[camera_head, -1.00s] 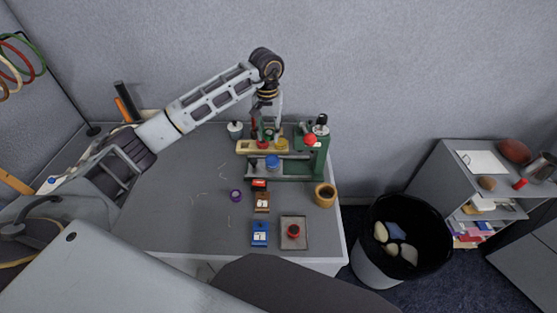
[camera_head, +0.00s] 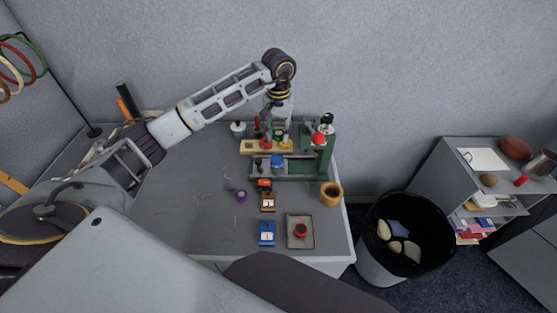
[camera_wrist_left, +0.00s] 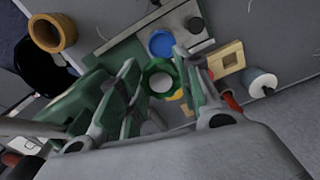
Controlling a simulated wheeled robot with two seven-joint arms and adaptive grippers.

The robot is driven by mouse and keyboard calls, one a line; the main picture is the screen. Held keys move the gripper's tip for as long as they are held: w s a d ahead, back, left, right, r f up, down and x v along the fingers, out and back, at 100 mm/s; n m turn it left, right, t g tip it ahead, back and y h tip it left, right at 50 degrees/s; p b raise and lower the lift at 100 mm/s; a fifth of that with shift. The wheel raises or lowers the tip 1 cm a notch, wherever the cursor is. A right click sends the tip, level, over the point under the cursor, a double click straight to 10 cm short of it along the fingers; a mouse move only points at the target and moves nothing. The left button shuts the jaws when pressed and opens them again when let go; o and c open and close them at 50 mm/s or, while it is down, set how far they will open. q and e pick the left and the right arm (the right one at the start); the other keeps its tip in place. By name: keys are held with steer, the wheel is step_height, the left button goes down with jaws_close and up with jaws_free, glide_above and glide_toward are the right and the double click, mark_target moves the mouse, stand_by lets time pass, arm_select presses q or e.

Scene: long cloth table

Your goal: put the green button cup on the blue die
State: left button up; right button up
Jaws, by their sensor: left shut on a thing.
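The green button cup (camera_head: 278,134) is between the fingers of my left gripper (camera_head: 279,129), just over the wooden rack (camera_head: 250,147). In the left wrist view the cup shows as a green ring with a pale middle (camera_wrist_left: 160,81), and my left gripper (camera_wrist_left: 158,74) is shut on it. The blue die (camera_head: 277,160) is a round blue piece on the grey slide of the green press, in front of the rack. It also shows in the left wrist view (camera_wrist_left: 161,43), a little apart from the held cup. My right gripper is not in view.
The green press (camera_head: 325,158) stands close on the right. Red (camera_head: 267,141) and yellow (camera_head: 285,143) pieces are at the rack. The table's left middle is mostly clear.

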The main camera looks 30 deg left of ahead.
arm_select(q)
steer(key=shift+s+a, duration=0.2)
steer(key=shift+s, duration=0.1)
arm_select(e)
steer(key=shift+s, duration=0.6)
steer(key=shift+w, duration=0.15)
